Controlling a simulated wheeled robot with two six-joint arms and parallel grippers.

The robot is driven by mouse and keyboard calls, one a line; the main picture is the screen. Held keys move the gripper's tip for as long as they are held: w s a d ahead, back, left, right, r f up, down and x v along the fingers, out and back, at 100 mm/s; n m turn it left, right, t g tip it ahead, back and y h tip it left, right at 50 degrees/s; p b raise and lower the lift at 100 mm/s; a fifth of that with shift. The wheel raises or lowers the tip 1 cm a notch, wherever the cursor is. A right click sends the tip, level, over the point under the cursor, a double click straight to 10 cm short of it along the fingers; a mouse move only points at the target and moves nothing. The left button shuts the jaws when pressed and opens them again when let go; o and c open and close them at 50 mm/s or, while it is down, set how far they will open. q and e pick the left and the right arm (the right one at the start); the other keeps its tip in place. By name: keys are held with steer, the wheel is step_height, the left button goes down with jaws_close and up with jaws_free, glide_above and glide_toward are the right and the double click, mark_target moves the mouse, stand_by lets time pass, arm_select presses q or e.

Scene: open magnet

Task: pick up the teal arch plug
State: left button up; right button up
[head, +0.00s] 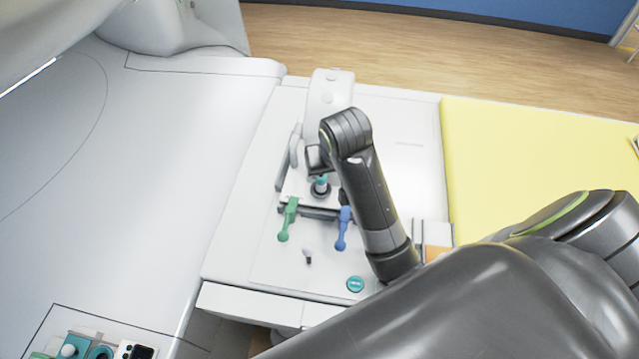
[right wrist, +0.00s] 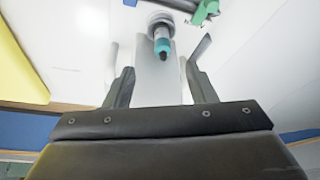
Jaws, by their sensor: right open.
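The teal arch plug (head: 321,184) stands in a dark round socket on the white console in the head view, partly hidden by my right wrist. In the right wrist view the plug (right wrist: 162,46) shows a teal body with a dark tip, in front of a round grey base. My right gripper (head: 329,180) is over the plug, its fingers spread. In the right wrist view the open gripper (right wrist: 160,50) has one finger on each side of the plug, with clear gaps. Nothing is held. My left gripper is not in view.
A green lever (head: 287,220) and a blue lever (head: 343,229) stand just in front of the plug. A small knob (head: 307,256) and a teal round button (head: 355,284) are nearer. A yellow pad (head: 530,160) lies right; a white upright piece (head: 329,100) stands behind.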

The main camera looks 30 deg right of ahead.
mark_target(322, 178)
steer(key=x, duration=0.3)
steer(key=p+x, duration=0.1)
steer(key=x, duration=0.2)
steer(key=p+x, duration=0.1)
steer(key=x, duration=0.2)
steer(key=shift+w, duration=0.35)
steer(key=shift+w+f, duration=0.1)
steer(key=shift+f, duration=0.25)
steer(key=shift+w+f, duration=0.3)
steer(key=shift+f, duration=0.15)
steer(key=shift+w+d+f+p, duration=0.1)
steer(key=shift+w+f+p, duration=0.15)
steer(key=shift+p, duration=0.15)
steer(key=p+x, duration=0.1)
steer(key=x, duration=0.2)
steer(key=shift+w+f, duration=0.1)
steer(key=shift+w, duration=0.2)
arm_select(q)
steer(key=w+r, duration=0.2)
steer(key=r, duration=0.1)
arm_select(e)
steer(key=shift+w+f, duration=0.15)
steer(key=shift+f, duration=0.25)
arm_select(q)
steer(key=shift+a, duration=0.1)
arm_select(e)
steer(key=shift+c, duration=0.3)
jaws_close()
